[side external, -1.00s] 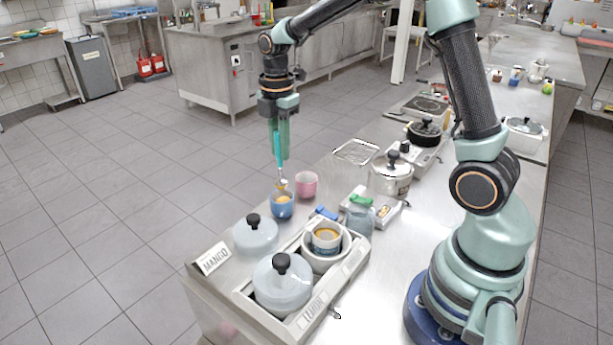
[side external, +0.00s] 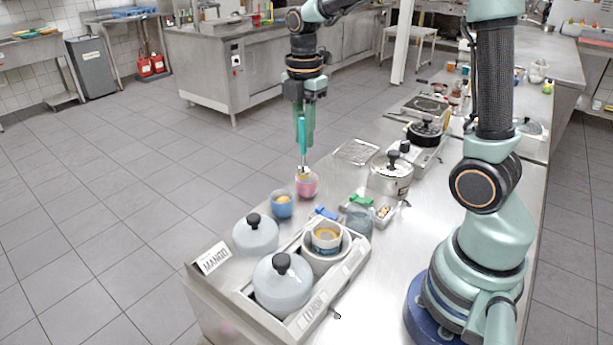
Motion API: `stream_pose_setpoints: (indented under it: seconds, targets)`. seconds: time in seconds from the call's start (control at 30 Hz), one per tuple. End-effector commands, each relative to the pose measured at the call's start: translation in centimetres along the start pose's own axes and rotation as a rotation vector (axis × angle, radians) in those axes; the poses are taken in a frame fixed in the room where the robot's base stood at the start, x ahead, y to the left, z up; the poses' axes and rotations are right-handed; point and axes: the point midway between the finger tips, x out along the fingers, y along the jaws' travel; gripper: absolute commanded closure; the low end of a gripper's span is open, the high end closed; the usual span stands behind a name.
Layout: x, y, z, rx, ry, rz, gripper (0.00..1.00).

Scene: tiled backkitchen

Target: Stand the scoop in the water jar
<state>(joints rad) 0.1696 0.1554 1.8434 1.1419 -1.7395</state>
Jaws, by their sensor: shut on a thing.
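My gripper (side external: 305,138) is shut on the upper part of the scoop's teal handle and holds it upright. The scoop (side external: 302,156) hangs down over the pink cup (side external: 308,188). Its head is small at the cup's mouth, with some yellow showing; I cannot tell whether it is inside the rim or just above. The blue cup (side external: 282,208) stands to the left with something yellow-orange in it. The water jar (side external: 357,221), a bluish see-through vessel, stands to the right and nearer the camera, apart from the scoop.
A tray labelled LEMON (side external: 323,301) holds a lidded bowl (side external: 281,285) and stacked white bowls (side external: 325,257). Another lidded bowl (side external: 255,235) stands by the MANGO sign (side external: 215,258). Blue (side external: 326,213) and green (side external: 361,200) items lie near the jar. A steel pot (side external: 391,177) and wire rack (side external: 357,151) stand behind.

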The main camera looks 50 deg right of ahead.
Motion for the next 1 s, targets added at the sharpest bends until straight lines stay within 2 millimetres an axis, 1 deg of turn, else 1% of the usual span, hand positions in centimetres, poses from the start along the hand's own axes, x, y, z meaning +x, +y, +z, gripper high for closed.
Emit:
stream_pose_setpoints:
  seconds: [0.03, 0.2, 0.4, 0.5, 0.6, 0.7, 0.87, 1.0]
  targets:
    - [-0.9, -1.3, 0.5, 0.004, -0.001, 0.006, 1.0]
    - [-2.9, -5.6, 1.4, 0.003, -0.001, 0.006, 1.0]
    - [-4.2, -10.2, 2.0, 0.002, -0.001, 0.004, 1.0]
    - [-4.4, -11.9, 2.0, 0.002, -0.001, 0.004, 1.0]
    - [-4.5, -13.0, 2.0, 0.0, -0.001, 0.002, 1.0]
    - [-4.5, -13.6, 2.0, -0.001, 0.0, 0.001, 1.0]
    - [-4.2, -13.9, 2.0, -0.001, 0.0, -0.002, 1.0]
    - [-3.4, -13.8, 2.0, -0.001, 0.001, -0.002, 1.0]
